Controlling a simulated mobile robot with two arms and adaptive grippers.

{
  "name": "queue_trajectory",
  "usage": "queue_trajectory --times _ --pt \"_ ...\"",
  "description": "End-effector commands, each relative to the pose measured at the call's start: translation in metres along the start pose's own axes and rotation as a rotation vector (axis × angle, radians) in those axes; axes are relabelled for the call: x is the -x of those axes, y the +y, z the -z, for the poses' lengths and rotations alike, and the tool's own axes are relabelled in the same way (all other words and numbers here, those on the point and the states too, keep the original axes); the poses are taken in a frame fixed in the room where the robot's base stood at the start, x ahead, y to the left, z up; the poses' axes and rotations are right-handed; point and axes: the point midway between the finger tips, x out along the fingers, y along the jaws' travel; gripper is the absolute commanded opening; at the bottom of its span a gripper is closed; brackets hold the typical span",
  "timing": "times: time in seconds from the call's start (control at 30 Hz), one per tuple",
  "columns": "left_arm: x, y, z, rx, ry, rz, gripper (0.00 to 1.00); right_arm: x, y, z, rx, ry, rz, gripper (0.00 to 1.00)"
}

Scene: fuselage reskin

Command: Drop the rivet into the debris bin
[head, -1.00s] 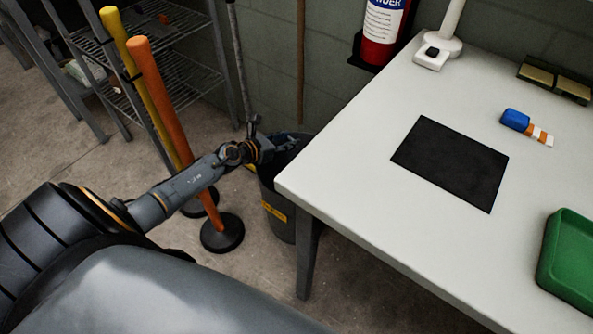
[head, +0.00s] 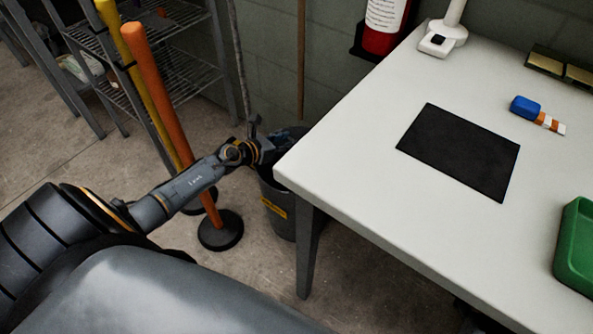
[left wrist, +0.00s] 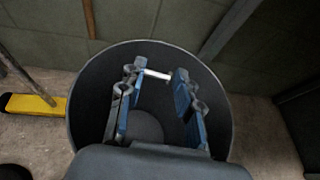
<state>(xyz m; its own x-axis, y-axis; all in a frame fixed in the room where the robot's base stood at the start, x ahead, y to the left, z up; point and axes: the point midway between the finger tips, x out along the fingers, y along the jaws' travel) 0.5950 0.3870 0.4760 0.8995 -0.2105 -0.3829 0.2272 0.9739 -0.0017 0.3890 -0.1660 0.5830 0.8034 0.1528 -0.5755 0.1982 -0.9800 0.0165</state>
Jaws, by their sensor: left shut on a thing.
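The debris bin is a dark round bin (head: 277,217) with a yellow label, on the floor beside the table's left corner. In the left wrist view its round rim and inside wall (left wrist: 88,112) surround my gripper's fingers. My left gripper (head: 277,147) is at the bin's mouth, partly hidden by the table corner in the head view. In the left wrist view my left gripper (left wrist: 156,82) is shut on a small pale metallic rivet (left wrist: 157,75), held crosswise between the blue fingertips over the bin's opening. My right gripper is not in view.
The white table (head: 350,200) is close to the gripper on the right. Orange (head: 160,95) and yellow (head: 120,50) posts on round bases stand left of the bin. A wire shelf (head: 185,75) is behind. A green tray (head: 575,250) sits on the table.

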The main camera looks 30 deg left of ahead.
Motion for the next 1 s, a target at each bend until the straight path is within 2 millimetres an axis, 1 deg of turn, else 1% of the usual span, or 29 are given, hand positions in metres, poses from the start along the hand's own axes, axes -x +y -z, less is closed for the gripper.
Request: queue_trajectory --times 0.27,0.3,0.37,0.4,0.77,0.87,1.0 --pt "0.0 0.0 0.0 0.0 0.0 0.0 0.23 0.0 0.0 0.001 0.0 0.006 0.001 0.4" --pt "0.0 0.0 0.0 0.0 0.0 0.0 0.4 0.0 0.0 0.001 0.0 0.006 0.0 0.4" --pt "0.0 0.0 0.0 0.0 0.0 0.0 0.52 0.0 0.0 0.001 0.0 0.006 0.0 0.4" --pt "0.0 0.0 0.0 0.0 0.0 0.0 0.6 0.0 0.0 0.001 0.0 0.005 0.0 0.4" --pt "0.002 0.001 0.0 -0.001 0.001 -0.001 0.6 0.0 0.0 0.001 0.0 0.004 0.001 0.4" --pt "0.011 0.001 0.002 -0.003 0.003 -0.002 0.6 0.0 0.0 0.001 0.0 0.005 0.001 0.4" --pt "0.034 0.0 0.002 -0.007 0.005 0.002 0.6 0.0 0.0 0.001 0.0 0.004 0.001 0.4"
